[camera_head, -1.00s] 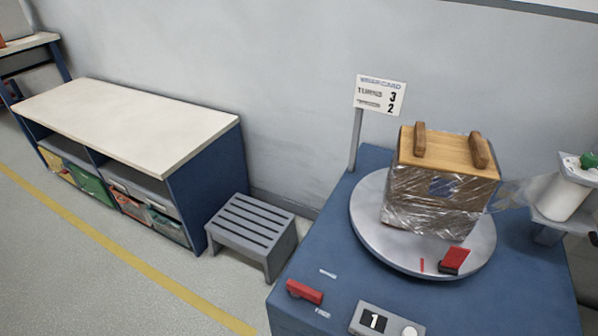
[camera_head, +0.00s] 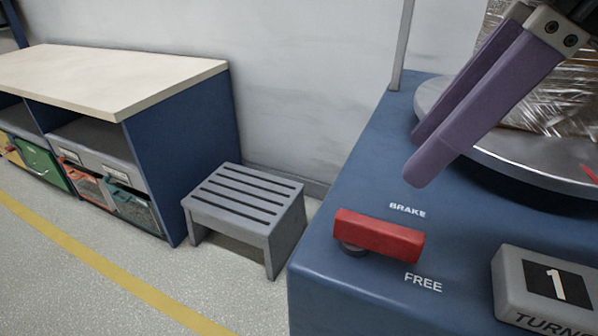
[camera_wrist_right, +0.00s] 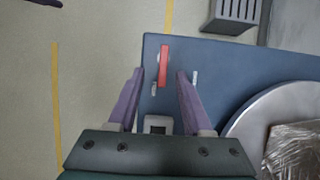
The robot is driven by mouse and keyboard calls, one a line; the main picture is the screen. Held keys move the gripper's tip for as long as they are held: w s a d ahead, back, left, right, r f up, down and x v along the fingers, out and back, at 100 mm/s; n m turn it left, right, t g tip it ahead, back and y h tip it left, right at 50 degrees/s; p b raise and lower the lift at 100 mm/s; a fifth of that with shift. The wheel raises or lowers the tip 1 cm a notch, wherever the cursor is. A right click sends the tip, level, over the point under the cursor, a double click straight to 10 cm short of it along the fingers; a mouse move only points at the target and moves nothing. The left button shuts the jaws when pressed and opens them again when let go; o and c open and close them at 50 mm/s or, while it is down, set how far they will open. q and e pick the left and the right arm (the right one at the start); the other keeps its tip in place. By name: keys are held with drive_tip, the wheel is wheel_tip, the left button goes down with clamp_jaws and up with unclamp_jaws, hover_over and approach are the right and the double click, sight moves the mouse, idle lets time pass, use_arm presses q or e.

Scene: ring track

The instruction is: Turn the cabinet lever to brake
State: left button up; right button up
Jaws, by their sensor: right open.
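The red lever (camera_head: 385,236) sits on a round pivot near the front left corner of the blue cabinet top (camera_head: 345,185). Its bar lies between the printed words BRAKE (camera_head: 407,210) and FREE (camera_head: 423,282). My right gripper (camera_head: 422,158) has two purple fingers, is open and empty, and is above the cabinet, up and right of the lever in the head view. In the right wrist view the lever (camera_wrist_right: 164,65) appears between the fingertips (camera_wrist_right: 160,74), with no contact visible. My left gripper is not in view.
A grey counter box reading 1 (camera_head: 545,290) stands right of the lever. A turntable (camera_head: 540,155) carries a wrapped load (camera_head: 545,95) behind my right fingers. A thin sign post (camera_head: 403,45) rises at the back. A grey step stool (camera_head: 245,205) and shelf bench (camera_head: 110,80) stand left.

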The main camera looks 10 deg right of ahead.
sight(368, 221)
drive_tip(key=shift+w+d+f, duration=0.2)
drive_tip(key=shift+d+f, duration=0.1)
drive_tip(key=shift+f, duration=0.25)
drive_tip(key=shift+f+h, duration=0.3)
drive_tip(key=b+x, duration=0.3)
drive_tip(key=x, duration=0.5)
drive_tip(key=shift+w+a+f+b, duration=0.1)
drive_tip(key=shift+a+f+b, duration=0.15)
drive_tip(key=shift+f+b, duration=0.15)
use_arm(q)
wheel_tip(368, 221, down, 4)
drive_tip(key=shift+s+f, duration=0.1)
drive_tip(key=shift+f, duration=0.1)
use_arm(e)
drive_tip(key=shift+c, duration=0.3)
clamp_jaws()
